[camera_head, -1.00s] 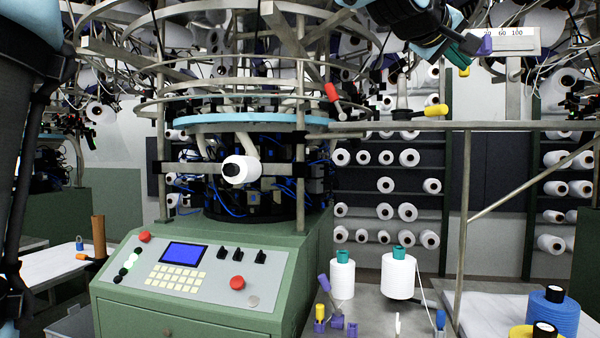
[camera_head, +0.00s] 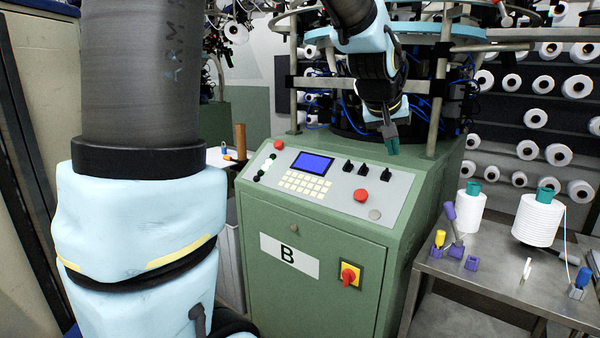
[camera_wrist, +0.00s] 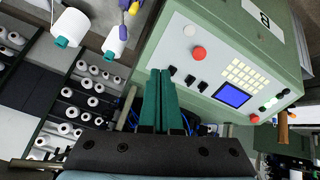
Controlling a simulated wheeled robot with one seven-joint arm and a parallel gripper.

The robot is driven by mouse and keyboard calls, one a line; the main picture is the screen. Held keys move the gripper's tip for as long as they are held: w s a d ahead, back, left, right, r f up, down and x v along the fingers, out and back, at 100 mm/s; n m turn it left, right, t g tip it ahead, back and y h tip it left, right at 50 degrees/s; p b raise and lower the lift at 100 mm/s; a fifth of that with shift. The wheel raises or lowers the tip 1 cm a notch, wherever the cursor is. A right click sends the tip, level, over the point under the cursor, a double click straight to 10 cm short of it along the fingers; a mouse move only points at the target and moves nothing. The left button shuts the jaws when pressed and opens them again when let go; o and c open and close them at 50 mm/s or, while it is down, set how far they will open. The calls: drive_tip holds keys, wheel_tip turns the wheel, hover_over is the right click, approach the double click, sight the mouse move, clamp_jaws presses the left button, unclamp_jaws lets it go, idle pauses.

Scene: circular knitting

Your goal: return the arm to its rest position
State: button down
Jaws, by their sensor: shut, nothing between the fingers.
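My gripper (camera_head: 391,140) hangs in front of the knitting machine, above the right end of its control panel in the head view. Its teal fingers point down and are closed together with nothing between them. The fingers also show in the wrist view (camera_wrist: 162,100), with the panel to their right. My arm comes down from the top of the head view. The control panel (camera_head: 322,200) has a blue screen, pale keys, black switches and red buttons. I cannot tell the exact gap between the fingertips and the panel.
The green machine cabinet (camera_head: 300,305) marked B carries a red and yellow switch (camera_head: 348,275). A metal table (camera_head: 500,270) at right holds two white cones (camera_head: 466,212) and small purple and yellow tools. Racks of white spools (camera_head: 530,118) stand behind.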

drive_tip(key=s+a+f+n+g+y, duration=0.1)
drive_tip(key=a+f+y, duration=0.1)
drive_tip(key=a+f, duration=0.45)
drive_tip(key=s+a+f+g+y, duration=0.15)
drive_tip(key=a+f, duration=0.25)
drive_tip(key=a, duration=0.6)
drive_tip(key=s+a+f+n+g+y, duration=0.1)
drive_tip(key=s+a+f+g, duration=0.1)
drive_tip(key=s+a+f, duration=0.5)
drive_tip(key=s+a, duration=0.2)
drive_tip(key=a, duration=0.2)
drive_tip(key=shift+s+a+f, duration=0.2)
drive_tip(key=shift+s, duration=0.1)
